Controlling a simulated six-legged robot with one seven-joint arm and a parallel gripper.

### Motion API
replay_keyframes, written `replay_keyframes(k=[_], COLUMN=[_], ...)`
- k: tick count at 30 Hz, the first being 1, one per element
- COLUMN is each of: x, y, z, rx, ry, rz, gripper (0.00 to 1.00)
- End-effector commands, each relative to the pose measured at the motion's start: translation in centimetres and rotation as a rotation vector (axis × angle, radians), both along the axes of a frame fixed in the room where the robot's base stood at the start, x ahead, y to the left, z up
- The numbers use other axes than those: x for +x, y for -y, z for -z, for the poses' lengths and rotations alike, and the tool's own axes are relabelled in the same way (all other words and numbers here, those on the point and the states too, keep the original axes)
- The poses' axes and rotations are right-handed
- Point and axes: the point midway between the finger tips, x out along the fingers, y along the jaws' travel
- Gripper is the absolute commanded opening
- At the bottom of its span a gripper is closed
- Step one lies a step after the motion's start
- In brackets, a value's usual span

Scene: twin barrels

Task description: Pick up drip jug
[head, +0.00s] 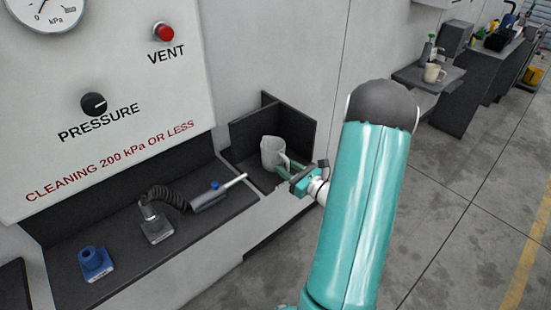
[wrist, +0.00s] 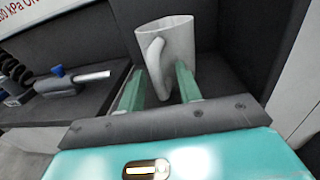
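The drip jug, a pale grey-white jug (head: 269,151) with a side handle, stands upright in a dark corner tray (head: 239,153). It also shows in the wrist view (wrist: 181,42), with its handle facing my gripper. My gripper (head: 285,166) reaches toward it from the right in the head view. In the wrist view the two green fingers of my gripper (wrist: 160,75) are spread apart, one on each side of the handle. I cannot tell whether either finger touches the jug.
A hose nozzle (head: 212,196) and a blue fitting (head: 95,263) lie on the dark bench to the left. A wall panel with gauge and red vent button (head: 163,32) rises behind. A beige mug (head: 434,73) stands on a far shelf. Floor on the right is clear.

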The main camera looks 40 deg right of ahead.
Motion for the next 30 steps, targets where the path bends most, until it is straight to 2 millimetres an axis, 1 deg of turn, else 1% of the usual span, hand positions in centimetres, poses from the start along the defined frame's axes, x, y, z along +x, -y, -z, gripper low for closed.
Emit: replay_keyframes(k=[2,5,7,8,17,22,26,29,30], x=[0.0,0.0,0.0,0.0,0.0,0.0,0.0,0.0,-0.3], y=[0.0,0.0,0.0,0.0,0.0,0.0,0.0,0.0,0.0], z=[0.0,0.0,0.0,0.0,-0.1,-0.5,-1.6,-3.0,-3.7], rx=[0.000,0.000,0.000,0.000,-0.001,-0.002,-0.004,-0.004,-0.006], ry=[0.000,0.000,0.000,0.000,0.001,0.002,0.002,0.003,0.004], rz=[0.000,0.000,0.000,0.000,0.000,-0.001,-0.001,-0.001,0.000], gripper=[0.34,0.17,0.03,0.00,0.00,0.00,0.00,0.00,0.00])
